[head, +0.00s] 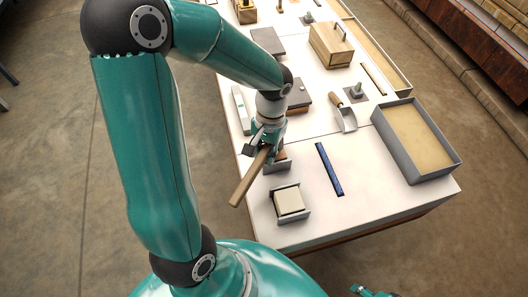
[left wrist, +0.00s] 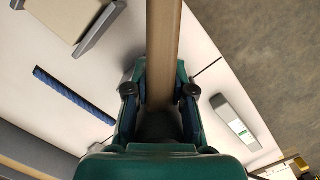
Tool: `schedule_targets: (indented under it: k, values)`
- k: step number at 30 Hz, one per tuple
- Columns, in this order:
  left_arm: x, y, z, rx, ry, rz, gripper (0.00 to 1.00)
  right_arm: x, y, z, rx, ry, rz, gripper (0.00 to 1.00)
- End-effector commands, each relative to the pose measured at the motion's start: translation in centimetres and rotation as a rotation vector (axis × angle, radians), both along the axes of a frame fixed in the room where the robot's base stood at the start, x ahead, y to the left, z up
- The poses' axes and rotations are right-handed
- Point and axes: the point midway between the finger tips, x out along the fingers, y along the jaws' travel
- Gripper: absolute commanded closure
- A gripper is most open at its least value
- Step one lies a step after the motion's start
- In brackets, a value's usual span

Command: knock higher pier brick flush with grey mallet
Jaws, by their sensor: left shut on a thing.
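My left gripper (head: 266,146) is shut on the wooden handle (head: 248,182) of the mallet, above the left side of the table. The handle slants down left past the table edge. It also shows in the left wrist view (left wrist: 163,40) between the fingers. The near pier, a grey bracket (head: 276,211) with a cream brick (head: 289,202), stands at the near end, apart from the handle. Which brick sits higher is unclear. A small part of my right arm (head: 372,292) shows at the bottom edge.
A blue bar (head: 329,168) lies on the table (head: 355,205) right of the brackets. A grey tray of sand-coloured filling (head: 455,165) stands at the right. A trowel (head: 346,119), a wooden box (head: 329,48) and a pale long block (head: 241,108) lie farther back.

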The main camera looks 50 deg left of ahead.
Motion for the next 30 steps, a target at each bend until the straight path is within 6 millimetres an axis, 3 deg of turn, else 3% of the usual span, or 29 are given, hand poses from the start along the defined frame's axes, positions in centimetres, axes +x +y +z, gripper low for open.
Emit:
schedule_targets:
  k: [1,16,30]
  values:
    - [0.0,0.0,1.0,0.001,-0.002,0.0,1.0,0.0,0.0,0.8,0.0,0.0,0.0,0.46]
    - [0.1,0.0,5.0,0.001,-0.004,0.001,1.0,0.0,0.0,3.9,0.0,0.0,0.0,0.46]
    - [0.2,0.0,5.4,0.002,-0.003,-0.002,1.0,0.0,0.0,4.0,0.0,0.0,0.0,0.46]
